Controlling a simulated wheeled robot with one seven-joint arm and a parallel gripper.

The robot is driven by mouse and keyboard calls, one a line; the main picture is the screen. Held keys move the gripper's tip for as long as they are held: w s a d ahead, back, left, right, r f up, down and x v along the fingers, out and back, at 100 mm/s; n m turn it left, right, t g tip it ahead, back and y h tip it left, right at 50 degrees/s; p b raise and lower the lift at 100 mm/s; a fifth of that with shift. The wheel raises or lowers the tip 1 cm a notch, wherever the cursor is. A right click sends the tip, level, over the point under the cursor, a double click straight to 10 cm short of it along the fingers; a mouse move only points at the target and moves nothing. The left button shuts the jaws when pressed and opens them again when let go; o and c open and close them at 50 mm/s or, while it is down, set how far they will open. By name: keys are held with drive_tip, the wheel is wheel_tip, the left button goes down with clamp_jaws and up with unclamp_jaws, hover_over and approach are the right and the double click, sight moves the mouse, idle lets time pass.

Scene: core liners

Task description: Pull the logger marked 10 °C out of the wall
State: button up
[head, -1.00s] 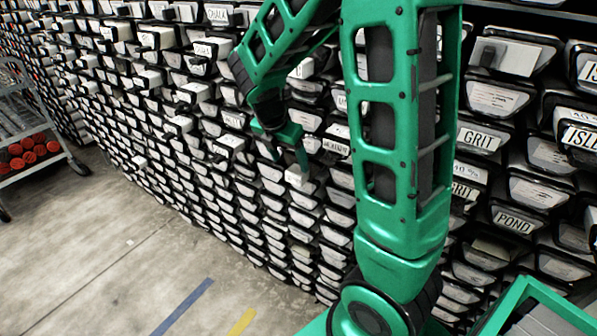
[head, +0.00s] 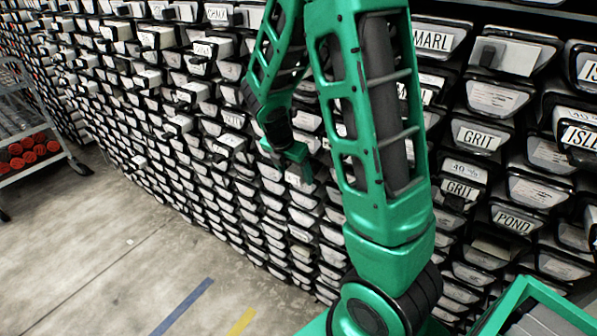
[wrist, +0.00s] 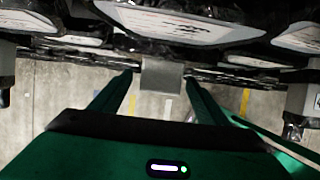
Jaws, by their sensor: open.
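My gripper (wrist: 160,78) is open in the wrist view, with one green finger on each side of a grey block-shaped logger (wrist: 162,73). The block sticks out from the wall, and I cannot tell whether the fingers touch it. Its marking does not show, so I cannot read 10 °C on it. In the head view my gripper (head: 297,168) is close against the wall of core liners (head: 262,190), and it largely hides the block there.
More grey blocks stick out at the left (wrist: 6,75) and right (wrist: 298,106) in the wrist view. Labelled liner ends such as POND (head: 513,220) fill the wall. A cart (head: 30,135) with red-ended cylinders stands at the far left. The floor (head: 110,260) before the wall is clear.

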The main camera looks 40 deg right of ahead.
drive_tip(key=c, duration=1.2)
drive_tip(key=shift+c, duration=0.2)
drive_tip(key=s+a, duration=0.4)
drive_tip(key=a, duration=0.6)
drive_tip(key=shift+a, duration=0.4)
